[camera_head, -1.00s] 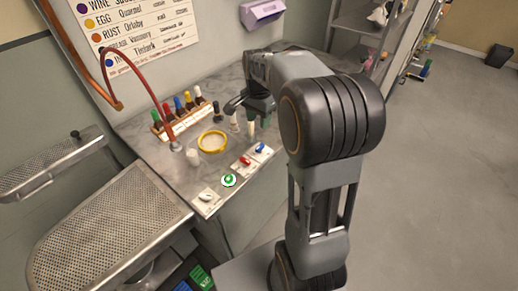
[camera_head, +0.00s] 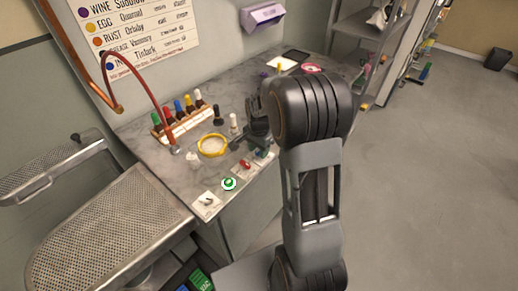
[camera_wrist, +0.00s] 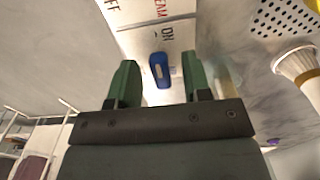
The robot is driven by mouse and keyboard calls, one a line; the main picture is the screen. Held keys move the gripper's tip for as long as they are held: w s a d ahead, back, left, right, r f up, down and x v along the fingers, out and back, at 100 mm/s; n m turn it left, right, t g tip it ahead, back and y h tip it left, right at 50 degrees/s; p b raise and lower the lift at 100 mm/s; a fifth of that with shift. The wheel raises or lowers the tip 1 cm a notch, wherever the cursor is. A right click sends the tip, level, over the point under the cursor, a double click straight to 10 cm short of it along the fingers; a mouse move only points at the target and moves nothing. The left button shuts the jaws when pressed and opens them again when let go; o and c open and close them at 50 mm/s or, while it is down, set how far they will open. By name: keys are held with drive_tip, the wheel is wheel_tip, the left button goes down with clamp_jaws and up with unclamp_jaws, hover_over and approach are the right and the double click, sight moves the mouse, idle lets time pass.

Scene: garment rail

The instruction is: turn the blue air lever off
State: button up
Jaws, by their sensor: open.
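The blue air lever (camera_wrist: 159,72) shows in the wrist view on a pale panel with ON lettering above it. It lies in the gap between the tips of my gripper's two green fingers (camera_wrist: 158,63). The fingers are open, one on each side of the lever, with visible space to both. I cannot tell how deep the lever sits between them. In the head view my gripper (camera_head: 259,148) is low at the counter's front edge and hides most of the blue lever.
A red lever (camera_head: 245,164), a green button (camera_head: 229,184) and a white switch plate (camera_head: 207,202) line the counter's front edge. A yellow-rimmed dish (camera_head: 212,146), a white bottle (camera_head: 233,124) and a bottle rack (camera_head: 182,127) stand behind. A perforated metal board (camera_head: 95,215) is at left.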

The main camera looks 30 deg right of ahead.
drive_tip(key=shift+c, duration=0.4)
clamp_jaws()
drive_tip(key=n, duration=0.4)
drive_tip(key=shift+s+d, duration=0.1)
drive_tip(key=n, duration=0.4)
drive_tip(key=shift+s+d+n, duration=0.1)
drive_tip(key=shift+n, duration=0.2)
drive_tip(key=n, duration=0.4)
drive_tip(key=shift+d+n+b, duration=0.15)
drive_tip(key=shift+n+b, duration=0.15)
drive_tip(key=shift+d+r+n, duration=0.1)
drive_tip(key=shift+d+n, duration=0.05)
drive_tip(key=shift+n, duration=2.35)
